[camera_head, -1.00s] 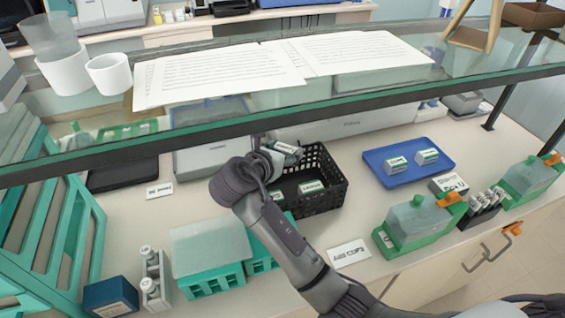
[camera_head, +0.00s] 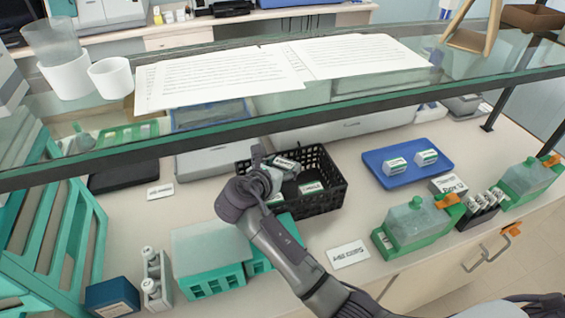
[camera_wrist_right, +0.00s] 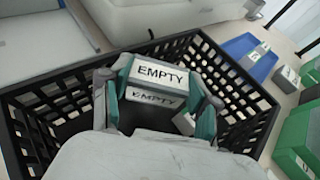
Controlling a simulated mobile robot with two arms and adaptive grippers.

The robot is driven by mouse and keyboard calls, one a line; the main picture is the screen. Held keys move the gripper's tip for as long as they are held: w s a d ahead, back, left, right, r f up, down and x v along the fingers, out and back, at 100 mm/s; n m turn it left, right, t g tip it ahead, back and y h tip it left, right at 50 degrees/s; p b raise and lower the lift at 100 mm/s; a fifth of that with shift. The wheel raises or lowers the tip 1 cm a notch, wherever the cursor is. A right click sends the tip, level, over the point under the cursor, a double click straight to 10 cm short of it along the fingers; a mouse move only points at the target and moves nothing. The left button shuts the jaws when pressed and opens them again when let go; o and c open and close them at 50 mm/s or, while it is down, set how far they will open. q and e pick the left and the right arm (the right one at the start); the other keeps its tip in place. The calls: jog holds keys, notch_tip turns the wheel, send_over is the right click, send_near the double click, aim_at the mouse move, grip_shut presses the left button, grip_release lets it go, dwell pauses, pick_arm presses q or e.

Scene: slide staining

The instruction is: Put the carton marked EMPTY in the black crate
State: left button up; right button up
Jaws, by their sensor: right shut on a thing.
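The carton marked EMPTY (camera_wrist_right: 158,74) is between the two fingers of my right gripper (camera_wrist_right: 156,100) in the right wrist view, its label readable. In the head view the same carton (camera_head: 287,162) shows at the tip of my right gripper (camera_head: 274,168), within the outline of the black crate (camera_head: 331,198). The crate's walls (camera_wrist_right: 246,92) surround the carton in the wrist view; whether it touches the floor I cannot tell. Another white and green carton (camera_head: 312,188) lies in the crate. My left gripper is not in view.
A glass shelf (camera_head: 350,92) with papers spans above the bench behind the crate. A blue tray (camera_head: 408,174) with two cartons stands to the right. Teal racks (camera_head: 212,262) stand in front on the left. A green staining unit (camera_head: 412,228) is at the right.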

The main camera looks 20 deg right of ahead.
jog(key=shift+f, duration=0.2)
jog(key=o, duration=0.9)
